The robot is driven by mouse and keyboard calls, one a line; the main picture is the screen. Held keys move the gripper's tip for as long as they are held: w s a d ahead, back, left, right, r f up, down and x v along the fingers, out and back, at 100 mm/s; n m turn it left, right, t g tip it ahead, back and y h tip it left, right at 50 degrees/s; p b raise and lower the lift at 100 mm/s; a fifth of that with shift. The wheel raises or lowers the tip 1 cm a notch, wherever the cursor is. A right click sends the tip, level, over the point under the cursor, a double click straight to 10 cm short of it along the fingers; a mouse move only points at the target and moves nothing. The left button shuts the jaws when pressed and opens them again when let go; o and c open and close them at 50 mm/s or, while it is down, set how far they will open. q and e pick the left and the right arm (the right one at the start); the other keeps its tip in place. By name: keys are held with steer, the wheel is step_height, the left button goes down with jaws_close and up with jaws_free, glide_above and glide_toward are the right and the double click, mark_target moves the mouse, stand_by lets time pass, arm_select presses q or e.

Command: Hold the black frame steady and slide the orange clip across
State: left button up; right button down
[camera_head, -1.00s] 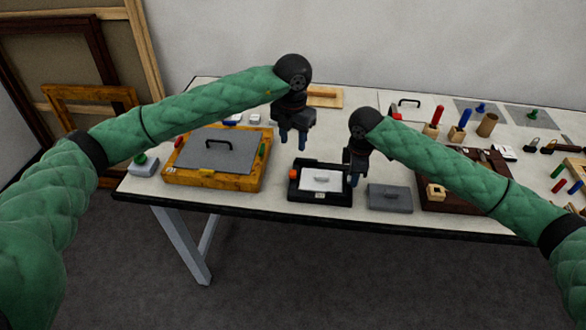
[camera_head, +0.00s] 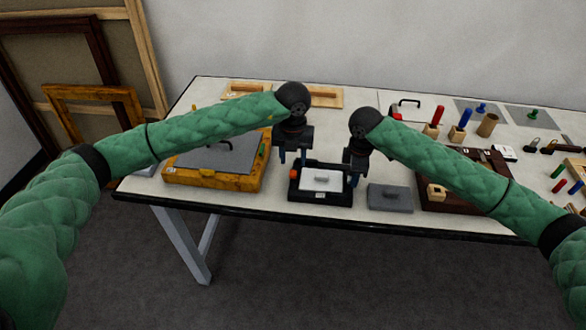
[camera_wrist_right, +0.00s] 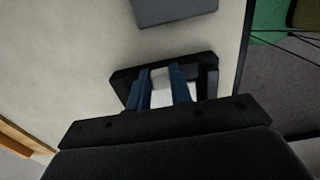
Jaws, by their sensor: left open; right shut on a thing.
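The black frame (camera_head: 340,199) lies near the table's front edge, with a white panel (camera_head: 320,177) with a grey handle inside it. The orange clip (camera_head: 294,174) is at the frame's left side. My right gripper (camera_head: 353,178) is shut on the frame's right side. In the right wrist view its blue fingers (camera_wrist_right: 161,84) straddle the frame (camera_wrist_right: 124,80), and their contact is partly hidden. My left gripper (camera_head: 292,158) is open and empty, pointing down just behind and above the frame's left part, close to the clip. I cannot tell whether it touches anything.
A yellow wooden frame (camera_head: 215,181) with a grey panel stands left of the black frame. A grey lid (camera_head: 390,198) lies close on its right. A dark brown tray (camera_head: 455,203) is further right. Several pegs and small parts fill the right side of the table.

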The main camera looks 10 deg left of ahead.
mark_target(294, 172)
arm_select(q)
steer(key=shift+f, duration=2.5)
steer(key=shift+c, duration=0.2)
steer(key=shift+d, duration=0.1)
jaws_close()
